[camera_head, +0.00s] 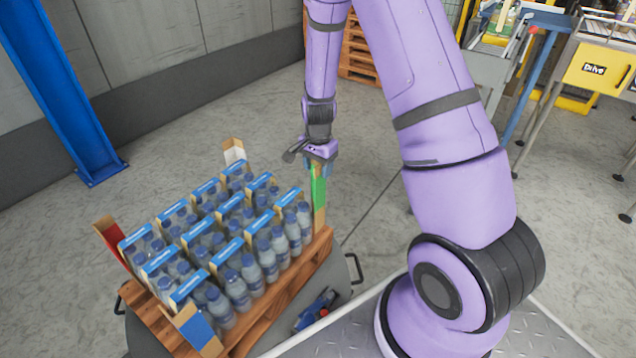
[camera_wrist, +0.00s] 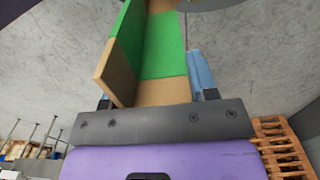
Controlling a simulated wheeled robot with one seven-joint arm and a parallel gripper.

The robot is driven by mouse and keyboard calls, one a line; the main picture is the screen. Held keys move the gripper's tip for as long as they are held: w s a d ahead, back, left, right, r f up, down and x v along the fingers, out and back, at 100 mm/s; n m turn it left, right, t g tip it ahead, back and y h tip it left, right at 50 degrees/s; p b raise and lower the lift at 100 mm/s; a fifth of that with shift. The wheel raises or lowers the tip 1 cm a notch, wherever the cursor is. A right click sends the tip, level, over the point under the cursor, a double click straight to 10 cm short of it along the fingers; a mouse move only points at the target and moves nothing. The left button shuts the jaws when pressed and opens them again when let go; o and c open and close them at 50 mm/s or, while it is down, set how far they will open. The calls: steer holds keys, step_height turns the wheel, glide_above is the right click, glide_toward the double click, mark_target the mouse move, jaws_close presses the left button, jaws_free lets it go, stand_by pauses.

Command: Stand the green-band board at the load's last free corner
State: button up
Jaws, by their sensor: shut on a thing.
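The green-band board (camera_head: 319,188) is an L-shaped brown corner board with a green band. It stands upright at the right corner of the load of bottle packs (camera_head: 220,240). My gripper (camera_head: 317,164) is shut on its upper part; the wrist view shows the board (camera_wrist: 160,50) between the blue fingers of my gripper (camera_wrist: 153,88). I cannot tell whether its foot touches the pallet (camera_head: 290,290). The other corners have a red-band board (camera_head: 111,240) at left, a white-band board (camera_head: 234,152) at the back and a blue-band board (camera_head: 196,327) in front.
The load's wooden pallet rests on a rounded grey base with black handles (camera_head: 355,268). A blue-and-black tool (camera_head: 315,310) lies beside the pallet. A blue post (camera_head: 60,90) stands at far left. Conveyor machinery (camera_head: 500,60) is at upper right. Floor behind the load is clear.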

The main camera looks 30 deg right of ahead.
steer(key=shift+f, duration=3.05)
steer(key=o, duration=0.8)
steer(key=shift+f, duration=0.15)
steer(key=shift+o, duration=0.2)
